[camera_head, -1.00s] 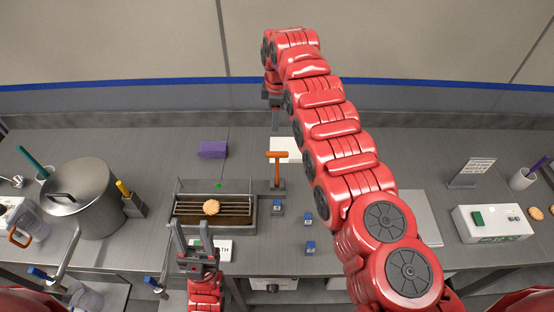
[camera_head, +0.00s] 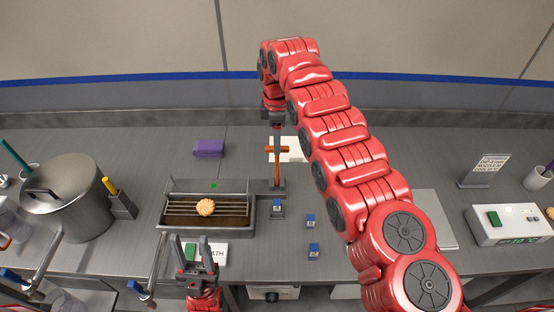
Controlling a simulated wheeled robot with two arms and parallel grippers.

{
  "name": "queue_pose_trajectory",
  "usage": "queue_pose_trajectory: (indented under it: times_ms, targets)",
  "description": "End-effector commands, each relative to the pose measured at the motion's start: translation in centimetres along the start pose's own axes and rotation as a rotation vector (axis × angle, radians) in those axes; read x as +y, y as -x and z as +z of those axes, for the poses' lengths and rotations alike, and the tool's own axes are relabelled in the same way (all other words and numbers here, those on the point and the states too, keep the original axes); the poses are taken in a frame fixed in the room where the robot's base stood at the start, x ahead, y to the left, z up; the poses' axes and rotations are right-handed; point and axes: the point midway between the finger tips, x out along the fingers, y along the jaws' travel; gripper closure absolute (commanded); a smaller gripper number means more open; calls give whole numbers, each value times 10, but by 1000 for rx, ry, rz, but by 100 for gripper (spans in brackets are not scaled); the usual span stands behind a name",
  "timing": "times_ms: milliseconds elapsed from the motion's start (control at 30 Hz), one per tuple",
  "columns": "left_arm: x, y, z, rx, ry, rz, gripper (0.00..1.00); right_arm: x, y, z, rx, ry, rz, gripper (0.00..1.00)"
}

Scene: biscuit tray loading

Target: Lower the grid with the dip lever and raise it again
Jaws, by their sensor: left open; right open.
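The dip lever (camera_head: 277,168) is an orange-handled post with a T-shaped top, standing at the right end of the bath. The grid (camera_head: 232,205) is a wire rack across the bath (camera_head: 250,228), with a round biscuit (camera_head: 205,208) lying on it. A small green light (camera_head: 213,186) shows at the back of the bath. My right gripper (camera_head: 277,138) points down from above, open, with its fingers at the lever's T-shaped handle; I cannot tell whether they touch it.
A large lidded pot (camera_head: 70,200) and a holder with a yellow handle (camera_head: 123,205) stand left of the bath. Small blue cubes (camera_head: 310,221) lie to the right. A purple block (camera_head: 209,148) lies behind. A white control box (camera_head: 507,224) stands far right.

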Motion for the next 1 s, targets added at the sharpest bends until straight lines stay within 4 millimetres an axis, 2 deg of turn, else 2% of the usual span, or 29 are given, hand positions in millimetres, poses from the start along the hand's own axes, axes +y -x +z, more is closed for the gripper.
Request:
queue_pose_trajectory:
  times_ms: [200,400,767,1000]
  targets:
    - [-1,-16,-3,0,0,0,50,-3,-32,0,0,-1,-10,48]
    - [-1,-24,-4,0,0,0,50,-2,-55,0,0,-2,-6,48]
    - [-1,-24,-4,-1,0,0,50,-1,-63,0,0,0,-3,48]
    - [-1,-25,-4,0,0,0,50,-1,-63,0,0,-1,-3,89]
